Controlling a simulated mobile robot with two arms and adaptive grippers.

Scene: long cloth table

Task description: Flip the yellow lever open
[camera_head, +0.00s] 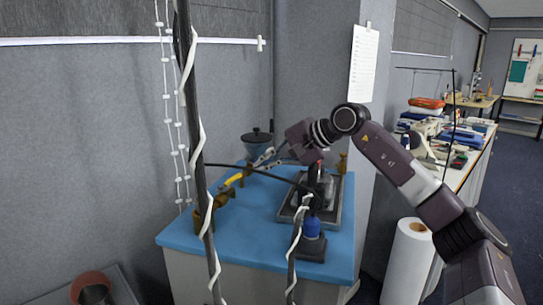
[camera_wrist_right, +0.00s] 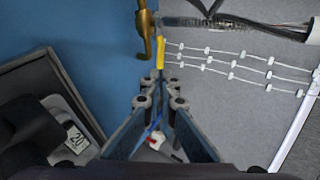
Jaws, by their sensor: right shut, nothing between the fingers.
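The yellow lever (camera_head: 234,179) is on a brass pipe fitting (camera_head: 221,196) at the left side of the blue-topped table. In the right wrist view, the yellow lever (camera_wrist_right: 160,53) appears just beyond my fingertips, beside the brass pipe (camera_wrist_right: 145,25). My right gripper (camera_head: 262,159) reaches in from the right, above the table and to the right of the lever. It is shut and empty; its fingers also show in the right wrist view (camera_wrist_right: 161,90). I cannot tell whether the fingertips touch the lever. My left gripper is not in view.
A black tray-like device (camera_head: 338,213) and a blue-and-black object (camera_head: 312,230) stand on the blue table (camera_head: 262,235). A dark bowl-shaped object (camera_head: 256,138) is behind the gripper. Dark poles wrapped in white cord (camera_head: 202,160) cross the foreground. A white roll (camera_head: 407,262) stands at right.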

